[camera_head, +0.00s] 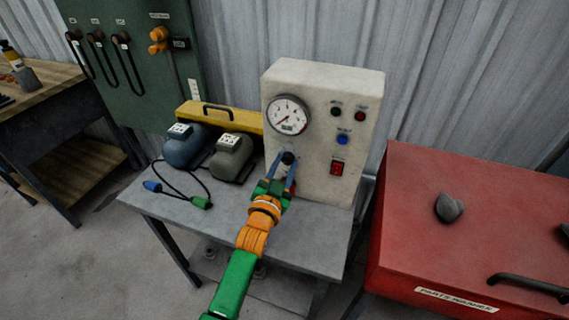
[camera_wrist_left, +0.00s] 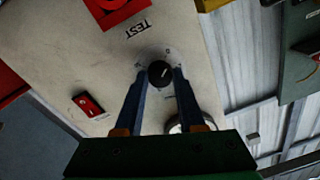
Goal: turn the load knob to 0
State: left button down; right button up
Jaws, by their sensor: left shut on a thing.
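The load knob (camera_head: 288,158) is a small black round knob on the front of a cream test panel (camera_head: 312,100), below the gauge. In the left wrist view the black knob (camera_wrist_left: 159,72) carries a pale pointer line, with small marks around it too blurred to read. My left gripper (camera_head: 287,166) has its two blue-grey fingers on either side of the knob and is shut on it. The fingers also show in the left wrist view (camera_wrist_left: 159,80). My right gripper is not in view.
A dial gauge (camera_head: 288,115) sits above the knob; buttons and a red switch (camera_head: 337,168) are to its right. Two pump-like units (camera_head: 232,157) and cables stand left on the grey table (camera_head: 230,222). A red chest (camera_head: 470,215) stands at right.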

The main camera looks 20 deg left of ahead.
pick_arm(q)
jog(key=shift+n, duration=0.9)
jog(key=c, duration=0.5)
grip_release()
jog(key=s, duration=0.7)
jog(key=shift+f, duration=0.15)
